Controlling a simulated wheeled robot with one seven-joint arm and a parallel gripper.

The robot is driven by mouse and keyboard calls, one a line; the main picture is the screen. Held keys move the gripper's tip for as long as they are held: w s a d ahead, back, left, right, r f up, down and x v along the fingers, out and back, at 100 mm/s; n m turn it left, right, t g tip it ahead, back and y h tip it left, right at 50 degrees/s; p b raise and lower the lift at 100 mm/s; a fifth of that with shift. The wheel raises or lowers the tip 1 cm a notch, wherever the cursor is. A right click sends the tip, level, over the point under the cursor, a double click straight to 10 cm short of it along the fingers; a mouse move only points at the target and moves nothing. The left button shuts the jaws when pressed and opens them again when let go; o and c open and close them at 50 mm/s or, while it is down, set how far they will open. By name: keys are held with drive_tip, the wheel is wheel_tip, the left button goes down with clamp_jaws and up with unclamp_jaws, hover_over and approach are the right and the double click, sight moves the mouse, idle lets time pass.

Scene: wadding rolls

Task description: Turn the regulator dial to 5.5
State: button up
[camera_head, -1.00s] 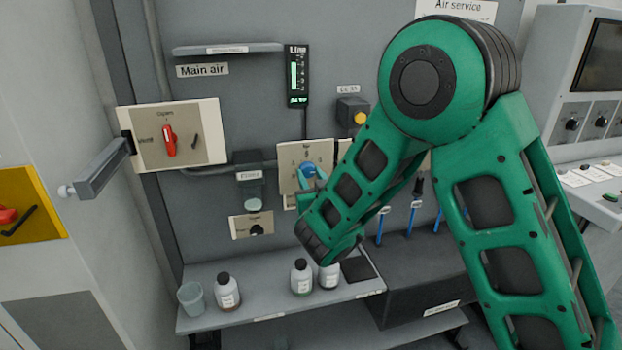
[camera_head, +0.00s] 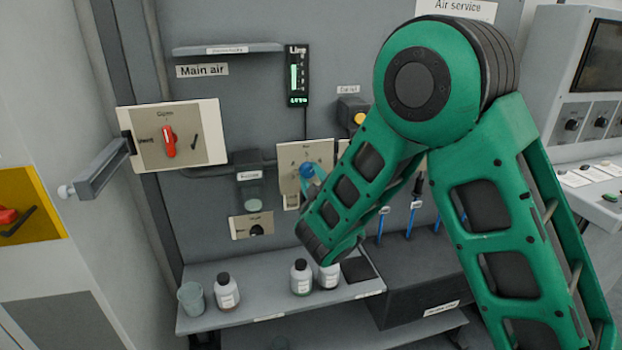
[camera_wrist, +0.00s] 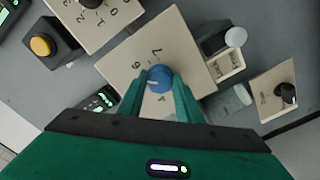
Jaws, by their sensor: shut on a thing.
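The blue regulator dial (camera_wrist: 159,76) sits on a cream plate (camera_wrist: 120,66) with printed numbers. My gripper (camera_wrist: 160,84) is shut on the dial, with one green finger on each side. In the head view the dial (camera_head: 306,169) is partly hidden by my gripper and forearm. The black Line gauge (camera_head: 297,76) above shows a green bar and a small readout, too blurred to read.
A Main air panel (camera_head: 200,150) with a red handle is at left. A box with a yellow button (camera_wrist: 41,45) and another dial plate (camera_wrist: 112,18) are near my gripper. Bottles (camera_head: 227,292) and a cup stand on the shelf (camera_head: 265,306) below.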

drive_tip(key=shift+d+f+n, duration=0.1)
drive_tip(key=shift+d+n, duration=0.1)
drive_tip(key=shift+n, duration=0.9)
drive_tip(key=o, duration=1)
drive_tip(key=shift+o, duration=0.2)
drive_tip(key=shift+a, duration=0.1)
drive_tip(key=shift+s, duration=0.5)
drive_tip(key=v, duration=0.9)
drive_tip(key=shift+s+d, duration=0.25)
drive_tip(key=shift+s, duration=0.05)
drive_tip(key=shift+d, duration=0.1)
